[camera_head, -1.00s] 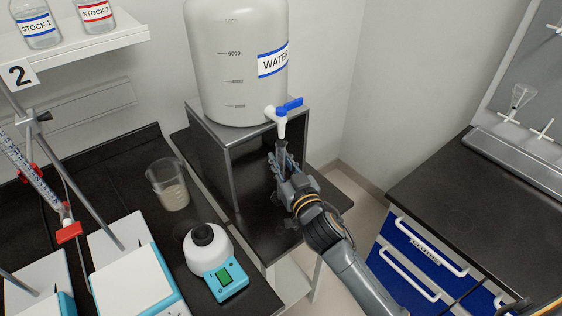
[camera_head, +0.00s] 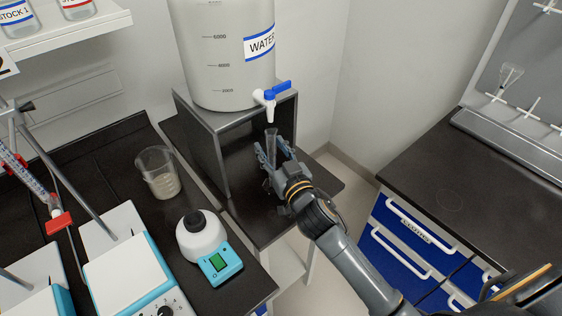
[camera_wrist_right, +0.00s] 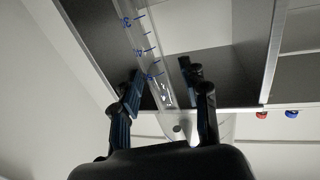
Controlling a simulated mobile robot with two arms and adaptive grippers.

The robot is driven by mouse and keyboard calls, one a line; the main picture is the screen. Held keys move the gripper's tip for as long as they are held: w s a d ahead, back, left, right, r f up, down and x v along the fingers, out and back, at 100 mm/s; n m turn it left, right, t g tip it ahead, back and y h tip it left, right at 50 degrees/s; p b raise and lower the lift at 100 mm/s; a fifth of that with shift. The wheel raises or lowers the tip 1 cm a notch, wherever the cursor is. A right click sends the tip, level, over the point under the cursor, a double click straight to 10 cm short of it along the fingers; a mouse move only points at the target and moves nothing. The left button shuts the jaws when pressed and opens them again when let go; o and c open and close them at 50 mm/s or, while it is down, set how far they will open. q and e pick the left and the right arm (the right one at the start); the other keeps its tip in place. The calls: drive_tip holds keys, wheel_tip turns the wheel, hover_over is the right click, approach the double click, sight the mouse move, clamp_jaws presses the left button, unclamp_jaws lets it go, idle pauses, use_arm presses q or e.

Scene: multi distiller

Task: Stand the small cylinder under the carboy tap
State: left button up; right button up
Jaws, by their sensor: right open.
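The small cylinder (camera_head: 271,145) is clear, narrow and looks upright just below the carboy tap (camera_head: 265,101), with a gap between its top and the spout. Its base is hidden by my gripper in the head view. My right gripper (camera_head: 274,156) is open, with its fingers on either side of the cylinder. In the right wrist view the cylinder (camera_wrist_right: 145,50) shows blue graduations and passes between the open fingers (camera_wrist_right: 167,100). I cannot tell whether a finger touches it. The water carboy (camera_head: 228,60) stands on a metal stand (camera_head: 204,130). My left gripper is not in view.
A beaker (camera_head: 158,172) and a white-and-teal device (camera_head: 208,245) stand on the dark bench to the left. A stirrer plate (camera_head: 120,255) and a burette (camera_head: 15,165) are further left. The blue-drawer bench (camera_head: 460,170) at right has a clear top.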

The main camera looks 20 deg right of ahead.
drive_tip(key=s+d+b, duration=0.1)
drive_tip(key=s+b, duration=0.1)
drive_tip(key=s, duration=0.9)
drive_tip(key=shift+s, duration=0.25)
drive_tip(key=shift+d+f, duration=0.1)
drive_tip(key=shift+f, duration=0.05)
